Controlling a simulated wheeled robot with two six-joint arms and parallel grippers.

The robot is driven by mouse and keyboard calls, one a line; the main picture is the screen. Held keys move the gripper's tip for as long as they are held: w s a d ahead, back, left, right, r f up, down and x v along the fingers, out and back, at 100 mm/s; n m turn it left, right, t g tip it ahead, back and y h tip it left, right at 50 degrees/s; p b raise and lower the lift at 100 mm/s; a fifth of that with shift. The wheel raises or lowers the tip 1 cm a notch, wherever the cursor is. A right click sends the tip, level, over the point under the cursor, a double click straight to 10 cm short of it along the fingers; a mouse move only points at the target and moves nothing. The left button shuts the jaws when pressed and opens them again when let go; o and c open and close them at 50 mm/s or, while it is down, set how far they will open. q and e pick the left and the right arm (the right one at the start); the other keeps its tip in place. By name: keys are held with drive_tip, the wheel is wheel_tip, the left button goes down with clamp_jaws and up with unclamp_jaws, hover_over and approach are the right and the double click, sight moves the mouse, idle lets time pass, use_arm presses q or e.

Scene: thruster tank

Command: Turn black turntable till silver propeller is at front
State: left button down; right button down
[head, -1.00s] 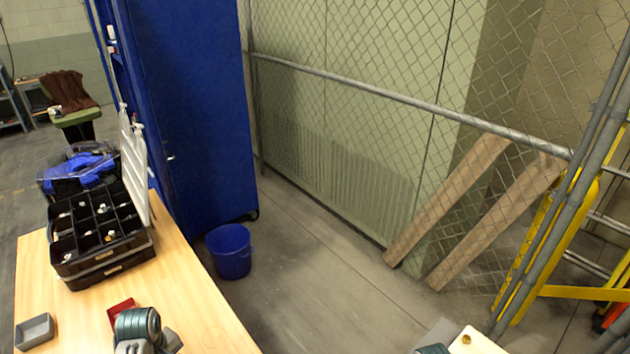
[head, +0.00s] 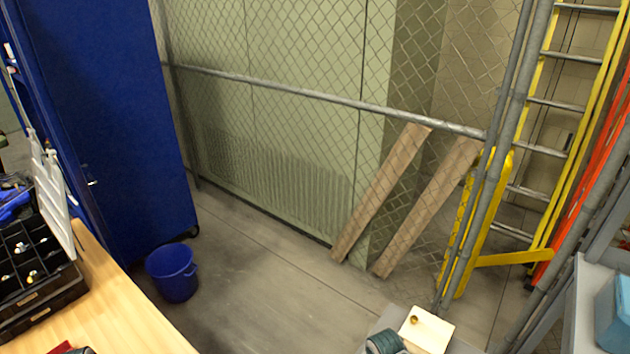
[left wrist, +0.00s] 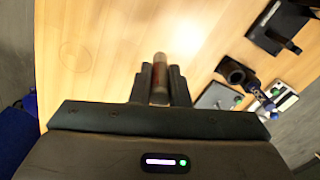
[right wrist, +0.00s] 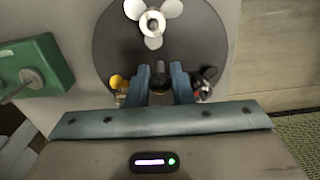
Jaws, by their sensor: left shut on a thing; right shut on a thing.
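The black turntable (right wrist: 190,48) is a round disc in the right wrist view. The silver propeller (right wrist: 152,22) is on its far side, at the top of that view. A brass-yellow propeller (right wrist: 117,82) is at its near left and a black one (right wrist: 209,76) at its near right, both partly hidden. My right gripper (right wrist: 159,72) is shut on a dark upright peg (right wrist: 158,82) at the turntable's near part, between those two. My left gripper (left wrist: 160,72) is shut on a grey and brown cylinder (left wrist: 159,68) above the wooden table (left wrist: 110,40).
A green box with a lever (right wrist: 35,68) is left of the turntable. Black fixtures and small parts (left wrist: 240,75) are on the wooden table's right side. In the head view, a compartment case (head: 30,265), blue bucket (head: 172,272), mesh fence (head: 300,95) and yellow ladder (head: 490,225) show.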

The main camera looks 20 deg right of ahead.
drive_tip(key=shift+m, duration=1.1)
drive_tip(key=m, duration=0.3)
drive_tip(key=c, duration=1.4)
unclamp_jaws()
drive_tip(key=shift+o, duration=0.2)
drive_tip(key=shift+r, duration=4.5)
drive_tip(key=shift+s, duration=0.1)
